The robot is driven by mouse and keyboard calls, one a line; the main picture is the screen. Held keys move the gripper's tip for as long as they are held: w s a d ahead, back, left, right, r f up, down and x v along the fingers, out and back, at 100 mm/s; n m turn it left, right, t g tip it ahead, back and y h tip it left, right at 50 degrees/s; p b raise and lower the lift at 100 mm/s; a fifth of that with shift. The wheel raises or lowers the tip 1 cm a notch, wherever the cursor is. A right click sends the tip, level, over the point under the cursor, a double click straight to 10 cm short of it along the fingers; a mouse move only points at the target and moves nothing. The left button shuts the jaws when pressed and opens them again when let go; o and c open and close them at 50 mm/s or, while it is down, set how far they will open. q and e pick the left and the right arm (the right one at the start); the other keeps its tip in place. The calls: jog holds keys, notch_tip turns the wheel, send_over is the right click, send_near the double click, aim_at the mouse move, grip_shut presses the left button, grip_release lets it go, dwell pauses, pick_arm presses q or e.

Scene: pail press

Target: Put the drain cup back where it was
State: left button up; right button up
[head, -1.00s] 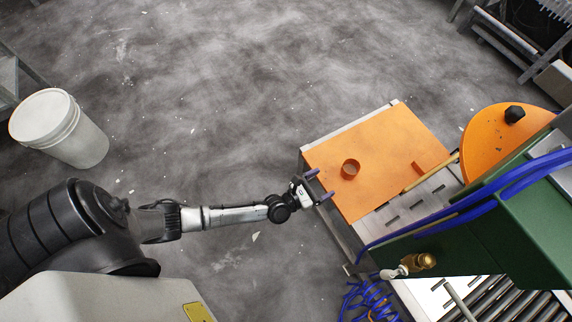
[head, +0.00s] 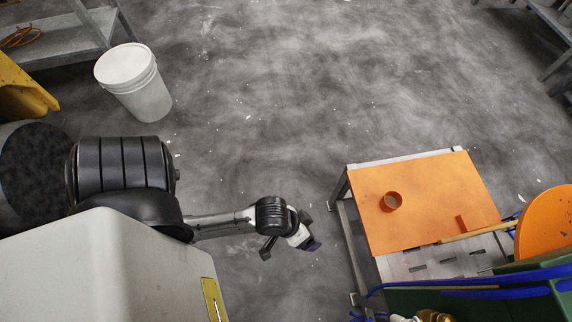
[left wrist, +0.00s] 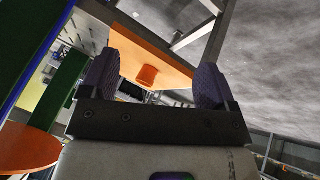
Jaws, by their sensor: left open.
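The drain cup (head: 393,203), a small round orange cup, stands on the orange mat (head: 430,180) on the table at right in the head view. In the left wrist view an orange cup shape (left wrist: 147,76), apparently the drain cup, shows beyond the fingers on the orange surface. My left gripper (head: 312,245) is left of the table, apart from the cup. In the left wrist view my left gripper (left wrist: 155,88) has its two purple fingers wide apart with nothing held between them. My right gripper does not show.
A white pail (head: 138,85) stands on the floor at upper left. A small orange block (head: 462,223) and a wooden handle (head: 475,234) are on the table's right side. An orange disc (head: 550,235) and blue hoses (head: 470,290) are beside it. The floor between pail and table is clear.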

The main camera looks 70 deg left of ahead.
pick_arm(q)
jog(key=s+a+r+m+g+y, duration=0.2)
jog(key=s+a+m, duration=0.2)
jog(key=s+a, duration=0.1)
jog(key=shift+s+r+y, duration=0.2)
jog(key=shift+s+y, duration=0.2)
jog(key=shift+d, duration=0.1)
notch_tip(320, 180, up, 58)
jog(key=p, duration=5.8)
jog(key=shift+r, duration=0.25)
